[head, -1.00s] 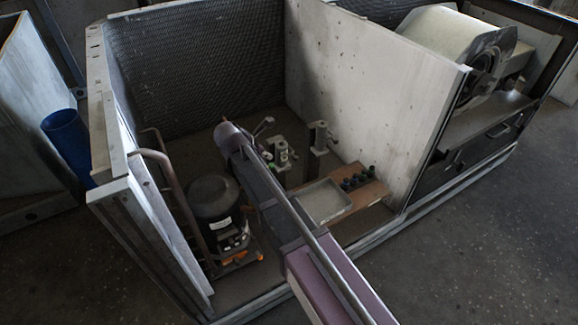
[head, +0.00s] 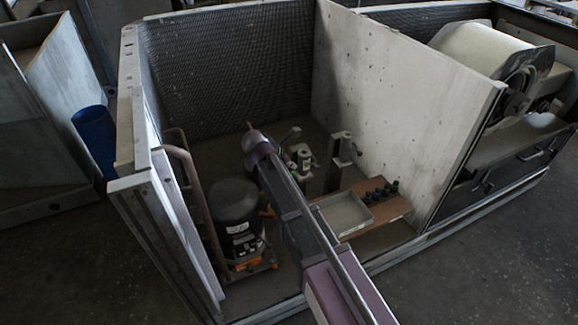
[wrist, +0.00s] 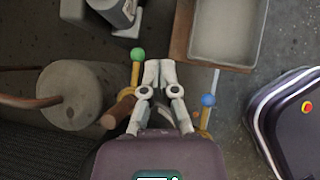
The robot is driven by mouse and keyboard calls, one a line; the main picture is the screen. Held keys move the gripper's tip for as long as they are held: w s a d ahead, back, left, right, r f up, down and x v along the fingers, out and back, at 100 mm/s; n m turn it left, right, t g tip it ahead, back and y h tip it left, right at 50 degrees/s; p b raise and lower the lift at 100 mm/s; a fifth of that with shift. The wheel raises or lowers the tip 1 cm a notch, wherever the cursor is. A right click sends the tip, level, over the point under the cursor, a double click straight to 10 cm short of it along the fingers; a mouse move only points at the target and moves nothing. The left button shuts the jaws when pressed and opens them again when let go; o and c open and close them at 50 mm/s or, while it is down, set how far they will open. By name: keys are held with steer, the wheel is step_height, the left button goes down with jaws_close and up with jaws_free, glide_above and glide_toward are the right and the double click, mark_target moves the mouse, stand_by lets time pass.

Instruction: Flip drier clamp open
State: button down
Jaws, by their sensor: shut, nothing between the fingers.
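In the wrist view my gripper (wrist: 158,68) points up the picture with its fingertips together and nothing between them. Left of the fingers is a green knob (wrist: 138,55) on a yellow lever, apart from or barely touching the left finger; I cannot tell which. Right of the fingers is a blue knob (wrist: 208,100) beside a yellow part. A brown cylinder (wrist: 117,112), perhaps the drier, lies left of the gripper, partly hidden by it. I cannot tell which lever is the drier clamp. In the head view my arm hides the gripper's fingers.
A black compressor (head: 235,205) stands left of my arm. A grey tray (head: 345,212) and several dark caps (head: 380,192) sit on a brown board to the right. Upright posts (head: 340,150) stand behind. Panel walls (head: 400,100) enclose the space.

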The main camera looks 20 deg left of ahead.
steer(key=w+d+r+b+x, duration=0.1)
steer(key=b+x, duration=0.5)
steer(key=x, duration=0.4)
steer(key=shift+w, duration=0.5)
steer(key=shift+s+r, duration=0.1)
steer(key=shift+r, duration=0.05)
